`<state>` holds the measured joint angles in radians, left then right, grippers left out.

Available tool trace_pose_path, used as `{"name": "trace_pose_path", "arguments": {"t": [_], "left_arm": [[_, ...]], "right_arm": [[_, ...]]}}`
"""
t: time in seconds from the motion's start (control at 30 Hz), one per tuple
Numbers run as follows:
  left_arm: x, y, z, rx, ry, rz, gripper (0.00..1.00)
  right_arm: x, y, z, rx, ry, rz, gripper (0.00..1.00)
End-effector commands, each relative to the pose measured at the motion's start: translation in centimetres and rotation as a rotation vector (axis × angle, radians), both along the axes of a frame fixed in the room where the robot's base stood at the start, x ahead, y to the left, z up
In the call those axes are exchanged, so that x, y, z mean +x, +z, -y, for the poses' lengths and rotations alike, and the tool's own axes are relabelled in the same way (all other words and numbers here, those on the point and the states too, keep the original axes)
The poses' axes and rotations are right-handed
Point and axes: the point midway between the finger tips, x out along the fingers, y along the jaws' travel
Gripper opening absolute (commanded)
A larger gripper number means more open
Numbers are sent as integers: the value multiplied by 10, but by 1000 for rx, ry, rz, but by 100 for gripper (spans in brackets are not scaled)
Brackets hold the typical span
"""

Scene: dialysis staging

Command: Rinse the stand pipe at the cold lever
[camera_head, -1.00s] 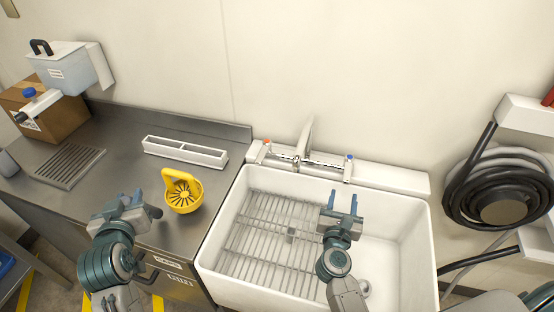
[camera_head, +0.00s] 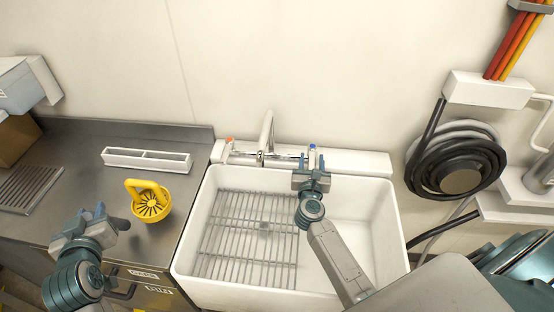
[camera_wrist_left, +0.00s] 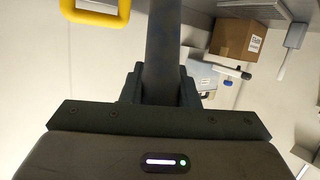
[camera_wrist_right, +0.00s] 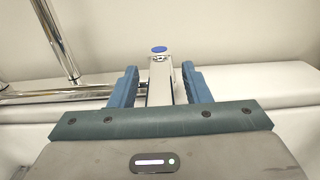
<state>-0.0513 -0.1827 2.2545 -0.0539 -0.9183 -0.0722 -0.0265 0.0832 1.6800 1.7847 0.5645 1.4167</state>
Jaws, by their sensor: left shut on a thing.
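The grey stand pipe (camera_wrist_left: 162,50) is held in my left gripper (camera_head: 88,222), whose jaws are shut on it above the steel counter. The cold lever (camera_wrist_right: 160,75), chrome with a blue cap, stands between the two blue fingers of my right gripper (camera_wrist_right: 160,92). The fingers are open, with a gap on both sides. The lever also shows in the head view (camera_head: 312,150), at the right end of the mixer tap (camera_head: 266,145). The hot lever (camera_head: 229,145) has an orange-red cap.
The white sink (camera_head: 352,235) has a wire rack (camera_head: 245,245) in its left part. A yellow basket with a handle (camera_head: 150,203) and a white divided tray (camera_head: 147,160) stand on the counter (camera_head: 75,160). A coiled black hose (camera_head: 432,180) hangs at right.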

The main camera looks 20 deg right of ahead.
Motion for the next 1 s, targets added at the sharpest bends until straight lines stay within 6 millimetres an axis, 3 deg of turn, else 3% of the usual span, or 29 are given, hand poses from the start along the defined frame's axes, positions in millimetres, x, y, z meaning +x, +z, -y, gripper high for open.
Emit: {"name": "trace_pose_path", "arguments": {"t": [0.03,0.2,0.43,0.73,1.0], "left_arm": [[0,1,0,0,0,1,0],[0,1,0,0,0,1,0],[0,3,0,0,0,2,0],[0,11,0,0,0,1,0],[0,11,0,0,0,1,0]], "right_arm": [[0,0,0,0,0,0,34],[0,0,0,0,0,0,0],[-1,1,1,-3,17,-1,0],[-6,0,13,-5,219,-2,0],[-7,0,14,0,268,0,0]]}}
